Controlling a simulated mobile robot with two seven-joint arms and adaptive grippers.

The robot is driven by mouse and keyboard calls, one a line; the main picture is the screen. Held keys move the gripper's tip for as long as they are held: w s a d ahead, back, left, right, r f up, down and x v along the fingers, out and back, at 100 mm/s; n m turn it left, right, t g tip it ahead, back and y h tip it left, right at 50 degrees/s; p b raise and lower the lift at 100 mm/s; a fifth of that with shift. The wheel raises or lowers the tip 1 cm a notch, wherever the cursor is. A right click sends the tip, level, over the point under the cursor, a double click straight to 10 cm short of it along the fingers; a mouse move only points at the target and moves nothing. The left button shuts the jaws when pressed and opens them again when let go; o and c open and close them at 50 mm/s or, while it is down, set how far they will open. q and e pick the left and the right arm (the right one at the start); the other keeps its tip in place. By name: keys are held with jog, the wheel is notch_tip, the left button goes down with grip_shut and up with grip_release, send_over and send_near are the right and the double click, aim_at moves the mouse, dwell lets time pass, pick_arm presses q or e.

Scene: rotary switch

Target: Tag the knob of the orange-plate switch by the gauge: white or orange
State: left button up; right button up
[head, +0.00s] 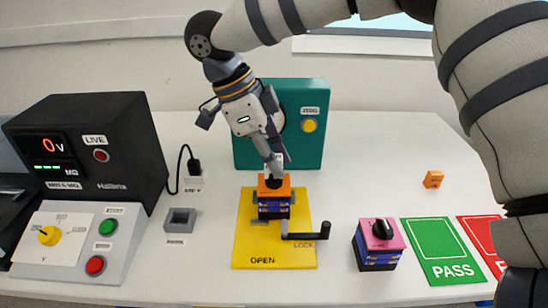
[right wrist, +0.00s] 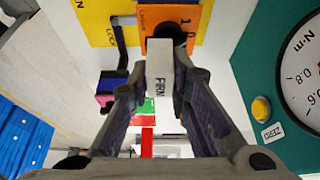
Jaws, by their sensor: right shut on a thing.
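The orange-plate switch (head: 281,193) has a black knob (head: 272,182) and a dark blue body. It sits upright in a yellow clamp fixture (head: 248,235). The gauge (head: 244,150) is a teal box behind it; its N·m dial (right wrist: 302,75) shows in the right wrist view. My right gripper (head: 275,158) points down over the knob. It is shut on a white tag (right wrist: 160,80) reading "FIRM", whose end is at the knob; I cannot tell whether they touch. An orange tag (head: 433,179) lies at the table's right. My left gripper is not in view.
A pink-plate switch (head: 379,242) stands right of the fixture, beside the green PASS mat (head: 443,250) and a red mat (head: 482,236). The fixture's crank (head: 305,236) sticks out. A black meter (head: 90,150) and a control panel (head: 80,245) are at left. Free table lies behind the mats.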

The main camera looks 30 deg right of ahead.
jog(key=shift+f, duration=0.5)
dwell(0.4)
jog(key=o, duration=0.9)
jog(key=shift+o, duration=0.2)
jog(key=v, duration=1.2)
jog(key=shift+w, duration=0.1)
notch_tip(320, 180, up, 9)
jog(key=shift+f, duration=0.1)
